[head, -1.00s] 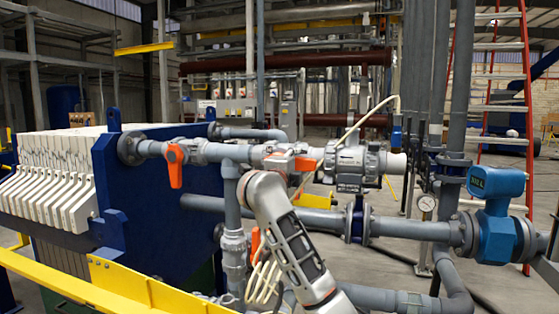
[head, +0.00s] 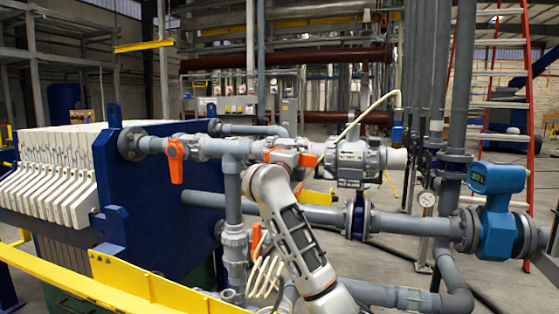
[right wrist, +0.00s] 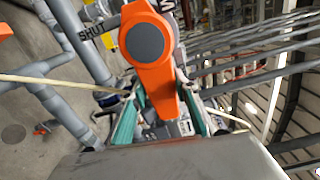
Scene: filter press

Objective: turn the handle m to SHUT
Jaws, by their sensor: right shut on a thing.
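An orange valve handle (right wrist: 154,70) with a round grey hub cap fills the upper middle of the right wrist view, its lever pointing down. The word SHUT is printed on the grey body left of the hub; other lettering right of it is mostly hidden. My right gripper (right wrist: 160,90) has its teal-padded fingers on both sides of the lever, shut on it. In the head view the orange handle (head: 308,160) sits on the upper grey pipe, just beyond my right wrist; the fingers are largely hidden there. My left gripper is not in view.
Another orange handle (head: 175,161) hangs down on the same pipe to the left, and an orange part (head: 257,236) shows lower. A grey pump-like unit (head: 360,163) is close on the right. A yellow rail (head: 120,285) crosses the front; a blue meter (head: 497,215) stands at right.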

